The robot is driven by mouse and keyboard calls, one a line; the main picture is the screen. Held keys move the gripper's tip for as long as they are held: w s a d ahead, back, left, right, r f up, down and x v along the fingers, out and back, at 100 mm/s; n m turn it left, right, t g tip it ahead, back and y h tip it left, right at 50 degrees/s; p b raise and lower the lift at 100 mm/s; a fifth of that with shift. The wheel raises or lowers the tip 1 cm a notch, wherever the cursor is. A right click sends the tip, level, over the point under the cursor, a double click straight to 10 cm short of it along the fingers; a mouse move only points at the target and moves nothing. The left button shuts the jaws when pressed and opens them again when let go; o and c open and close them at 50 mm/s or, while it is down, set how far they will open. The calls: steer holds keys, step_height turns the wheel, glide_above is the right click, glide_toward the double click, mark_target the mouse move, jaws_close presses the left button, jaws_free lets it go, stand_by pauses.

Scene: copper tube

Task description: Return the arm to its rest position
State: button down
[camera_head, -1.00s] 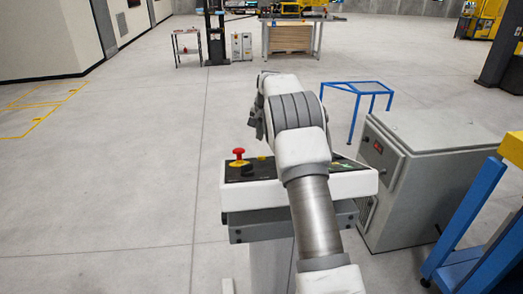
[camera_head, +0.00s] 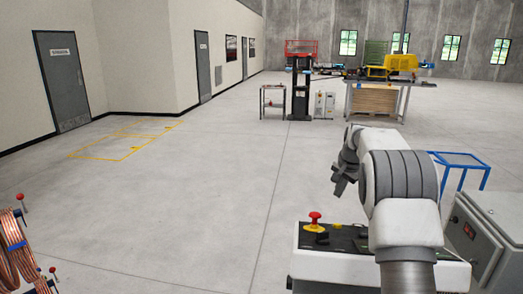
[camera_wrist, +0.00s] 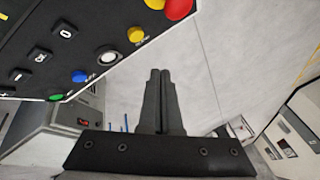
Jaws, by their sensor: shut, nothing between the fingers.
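My arm reaches forward at the lower right of the head view, its white and grey wrist joint raised above the floor. My gripper (camera_head: 343,177) shows small and dark at the left side of the wrist. In the wrist view, its two black fingers (camera_wrist: 160,75) are together with nothing between them. A dark control panel (camera_wrist: 60,50) with coloured buttons fills the upper left of the wrist view, close to the fingers but apart from them. It also shows in the head view below my wrist, with a red knob (camera_head: 315,218).
Coiled copper tube (camera_head: 14,255) stands at the lower left. A grey cabinet (camera_head: 490,235) and a blue-framed stand (camera_head: 460,160) are at right. A workbench (camera_head: 390,84) and small cart (camera_head: 273,100) stand far back. The floor at left and centre is clear.

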steer(key=s+a+r+n+b, duration=0.1)
steer(key=s+a+r, duration=0.25)
steer(key=s, duration=0.35)
steer(key=s+a+r+n+b, duration=0.1)
steer(key=s+a+r+n, duration=0.1)
steer(key=s+r, duration=0.35)
steer(key=s+a+r+n, duration=0.1)
steer(key=s+a+r, duration=0.15)
steer(key=s, duration=0.65)
steer(key=s+a+f+n+b, duration=0.1)
steer(key=s+f, duration=0.3)
steer(key=s, duration=0.8)
steer(key=s+a+f+n+t+b, duration=0.1)
steer(key=s+a+f+n, duration=0.3)
steer(key=s, duration=0.8)
steer(key=shift+f+n+b, duration=0.2)
steer(key=shift+n+b, duration=0.1)
steer(key=shift+b, duration=0.05)
steer(key=shift+s, duration=0.1)
